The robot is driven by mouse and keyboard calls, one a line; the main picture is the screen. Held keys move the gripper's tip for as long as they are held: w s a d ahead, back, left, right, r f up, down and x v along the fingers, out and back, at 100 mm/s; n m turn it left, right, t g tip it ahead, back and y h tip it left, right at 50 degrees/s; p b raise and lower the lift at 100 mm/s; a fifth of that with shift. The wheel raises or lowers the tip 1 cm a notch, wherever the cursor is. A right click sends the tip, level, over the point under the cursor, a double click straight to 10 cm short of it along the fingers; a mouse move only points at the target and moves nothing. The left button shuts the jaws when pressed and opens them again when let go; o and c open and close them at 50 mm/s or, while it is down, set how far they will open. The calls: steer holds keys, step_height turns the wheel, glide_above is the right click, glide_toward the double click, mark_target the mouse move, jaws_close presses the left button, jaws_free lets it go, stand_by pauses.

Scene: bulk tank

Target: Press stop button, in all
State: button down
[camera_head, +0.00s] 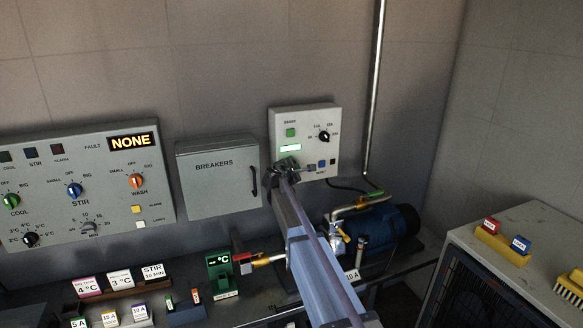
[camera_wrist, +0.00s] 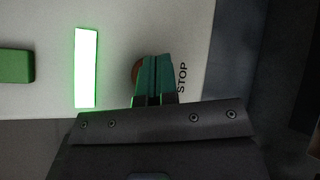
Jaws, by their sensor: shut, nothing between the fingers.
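The stop button (camera_wrist: 135,72) shows in the wrist view as a reddish-brown round edge beside the printed word STOP. My gripper (camera_wrist: 155,58) is shut and empty, its fingertips covering most of the button. Whether they touch it, or whether it is pushed in, I cannot tell. In the head view, my gripper (camera_head: 287,163) is at the lower left of the white control box (camera_head: 304,118) on the wall and hides the button. A lit green-white bar (camera_wrist: 86,67) and a green button (camera_wrist: 16,66) are left of the fingers in the wrist view.
The control box also carries a black knob (camera_head: 324,136) and a blue button (camera_head: 321,163). A grey breaker box (camera_head: 217,178) and a larger panel (camera_head: 100,215) with knobs are to the left. A blue pump (camera_head: 388,232) with pipes stands below right.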

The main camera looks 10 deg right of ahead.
steer(key=shift+w+a, duration=0.1)
steer(key=shift+w, duration=0.35)
stand_by(0.3)
steer(key=shift+s, duration=0.15)
steer(key=shift+s+d, duration=0.2)
steer(key=shift+s, duration=0.5)
steer(key=s, duration=0.2)
steer(key=s+d, duration=0.1)
steer(key=s, duration=0.2)
stand_by(0.3)
stand_by(0.4)
